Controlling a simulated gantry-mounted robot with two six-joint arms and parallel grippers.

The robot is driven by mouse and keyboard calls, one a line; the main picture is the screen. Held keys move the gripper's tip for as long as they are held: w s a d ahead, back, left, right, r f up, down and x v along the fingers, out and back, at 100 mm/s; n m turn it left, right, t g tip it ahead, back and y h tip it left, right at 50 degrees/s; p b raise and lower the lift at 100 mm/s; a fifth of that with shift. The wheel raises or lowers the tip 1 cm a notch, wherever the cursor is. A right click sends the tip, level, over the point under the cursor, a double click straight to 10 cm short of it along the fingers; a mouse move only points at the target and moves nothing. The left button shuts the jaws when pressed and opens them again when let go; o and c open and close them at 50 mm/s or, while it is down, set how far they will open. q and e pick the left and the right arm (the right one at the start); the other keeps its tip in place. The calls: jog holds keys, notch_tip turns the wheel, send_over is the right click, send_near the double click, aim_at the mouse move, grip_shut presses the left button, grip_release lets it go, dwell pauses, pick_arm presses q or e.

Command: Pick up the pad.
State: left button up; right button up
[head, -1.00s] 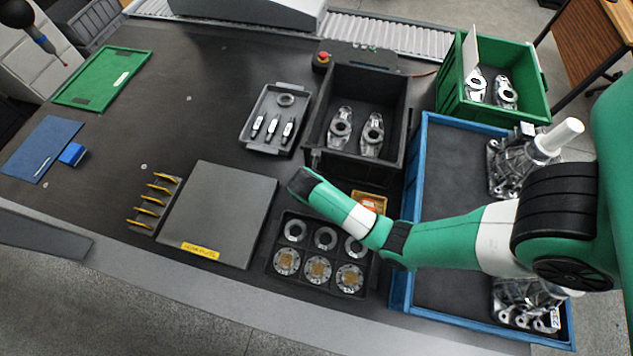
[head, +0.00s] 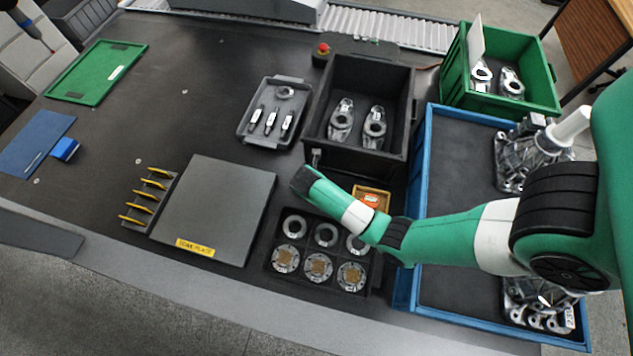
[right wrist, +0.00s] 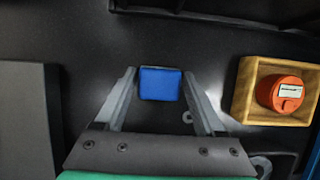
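A small blue pad (right wrist: 160,83) lies on the dark table top in the right wrist view. My right gripper (right wrist: 159,74) is open, with one finger on each side of the pad. A narrow dark gap shows beside the pad, and I cannot tell how high the fingertips are above the table. In the head view my right forearm covers this spot, so the pad and the right fingers are hidden there. My left gripper is not in view.
An orange device in a wooden tray (right wrist: 238,98) stands right of the pad. A dark plate (head: 215,205) lies left, a ring tray (head: 272,268) in front, and a black bin (head: 345,75) behind. Another small blue block (head: 66,149) lies far left beside a blue mat (head: 35,140).

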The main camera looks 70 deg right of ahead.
jog(key=c, duration=0.9)
jog(key=shift+r, duration=0.15)
jog(key=shift+r+p, duration=0.25)
jog(key=shift+p, duration=0.05)
jog(key=r+p, duration=0.1)
jog(key=r, duration=0.1)
jog(key=r+p, duration=0.2)
jog(key=shift+s+a+r, duration=0.1)
jog(key=shift+s, duration=0.3)
jog(key=s+a+r+p, duration=0.1)
jog(key=s+r+p, duration=0.1)
jog(key=s, duration=0.2)
jog(key=s+a+r+p, duration=0.1)
jog(key=s+r+p, duration=0.1)
jog(key=s+r, duration=0.1)
jog(key=s+a+r+p, duration=0.1)
jog(key=s+r+p, duration=0.1)
jog(key=s, duration=0.3)
jog(key=shift+s+a+r, duration=0.1)
jog(key=shift+s+r, duration=0.3)
jog(key=shift+r, duration=0.15)
